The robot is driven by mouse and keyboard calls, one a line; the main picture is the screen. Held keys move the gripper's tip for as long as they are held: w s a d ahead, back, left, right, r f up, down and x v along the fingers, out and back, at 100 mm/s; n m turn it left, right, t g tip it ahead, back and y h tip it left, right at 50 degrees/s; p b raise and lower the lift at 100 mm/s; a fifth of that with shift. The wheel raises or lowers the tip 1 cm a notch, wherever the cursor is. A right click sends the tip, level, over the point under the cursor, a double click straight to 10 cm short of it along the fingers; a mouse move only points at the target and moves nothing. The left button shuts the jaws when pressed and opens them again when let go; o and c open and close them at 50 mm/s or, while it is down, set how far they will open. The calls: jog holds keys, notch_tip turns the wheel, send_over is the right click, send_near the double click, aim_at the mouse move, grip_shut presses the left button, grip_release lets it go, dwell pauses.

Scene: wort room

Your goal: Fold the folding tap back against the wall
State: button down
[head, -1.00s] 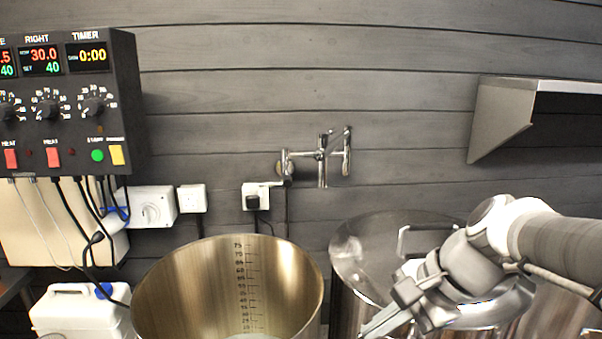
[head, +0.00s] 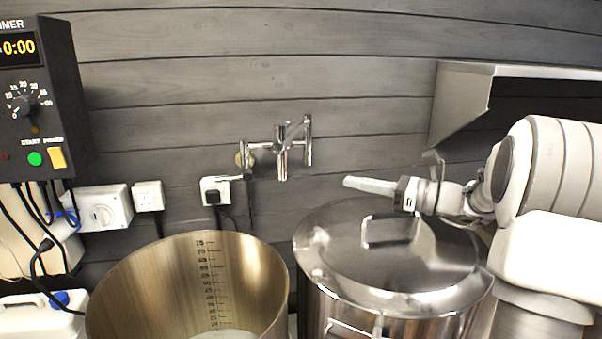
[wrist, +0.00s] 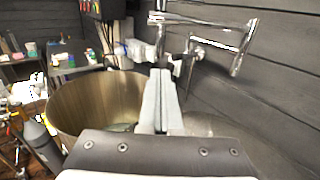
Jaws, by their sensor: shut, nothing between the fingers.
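The chrome folding tap (head: 283,150) is fixed to the grey plank wall above and between the two pots, with its jointed arm and a spout pointing down. It also shows at the top of the wrist view (wrist: 205,25), close beyond my fingers. My gripper (head: 348,182) is to the right of the tap and a little lower, above the lidded pot, pointing left. Its fingers are shut and empty, and in the head view a gap lies between them and the tap. In the wrist view the fingers (wrist: 160,85) point toward the tap.
An open pot (head: 190,275) stands below the tap to the left. A lidded steel pot (head: 390,250) stands below my gripper. A steel shelf (head: 470,90) juts from the wall at upper right. A control box (head: 45,100) hangs at left, near sockets (head: 148,195) with cables.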

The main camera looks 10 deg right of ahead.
aim_at(286, 169)
jog(key=p+x, duration=0.2)
jog(key=x, duration=1.1)
jog(key=shift+w+a, duration=0.15)
jog(key=shift+a, duration=0.25)
jog(key=shift+a, duration=0.15)
